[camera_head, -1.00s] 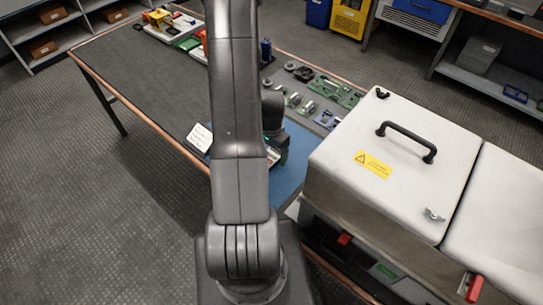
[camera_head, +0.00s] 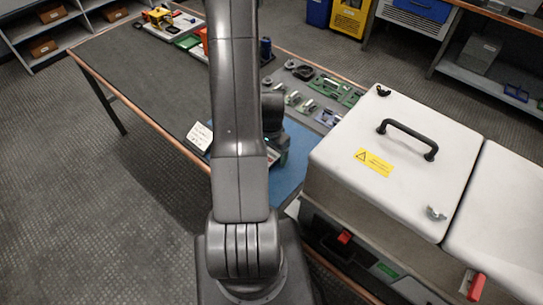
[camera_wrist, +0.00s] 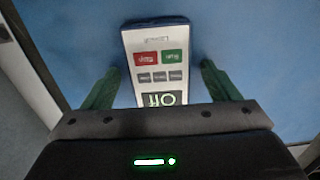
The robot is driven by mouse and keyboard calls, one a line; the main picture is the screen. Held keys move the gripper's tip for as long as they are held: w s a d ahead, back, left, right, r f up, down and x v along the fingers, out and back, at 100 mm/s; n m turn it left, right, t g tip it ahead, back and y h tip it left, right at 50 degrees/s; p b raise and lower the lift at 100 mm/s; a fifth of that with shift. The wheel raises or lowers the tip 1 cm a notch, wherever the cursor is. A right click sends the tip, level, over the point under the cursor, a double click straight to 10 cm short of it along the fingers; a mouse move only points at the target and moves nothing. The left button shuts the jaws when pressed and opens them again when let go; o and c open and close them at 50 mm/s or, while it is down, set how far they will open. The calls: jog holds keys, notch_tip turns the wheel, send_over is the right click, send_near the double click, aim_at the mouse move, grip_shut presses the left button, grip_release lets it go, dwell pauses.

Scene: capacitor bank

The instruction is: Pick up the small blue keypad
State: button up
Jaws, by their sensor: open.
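In the wrist view, a small keypad (camera_wrist: 157,52) lies on a blue mat (camera_wrist: 235,40). It has a pale face, a dark blue edge, red and green buttons, a row of grey buttons and a display reading OFF. My gripper (camera_wrist: 158,75) is open, with one green finger on each side of the keypad and a gap to each. The keypad's near end is hidden behind the gripper body. In the head view, the blue mat (camera_head: 294,165) shows on the table right of my arm, which covers most of the gripper and the keypad.
A white card with writing (camera_head: 200,136) stands at the table's edge, left of my arm. A large pale metal cabinet (camera_head: 400,150) with a black handle stands close on the right. Small parts lie in a grey tray (camera_head: 307,109) behind the mat. The table's left part is clear.

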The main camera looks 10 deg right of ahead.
dwell(0.4)
jog(key=c, duration=1.2)
jog(key=shift+r, duration=0.15)
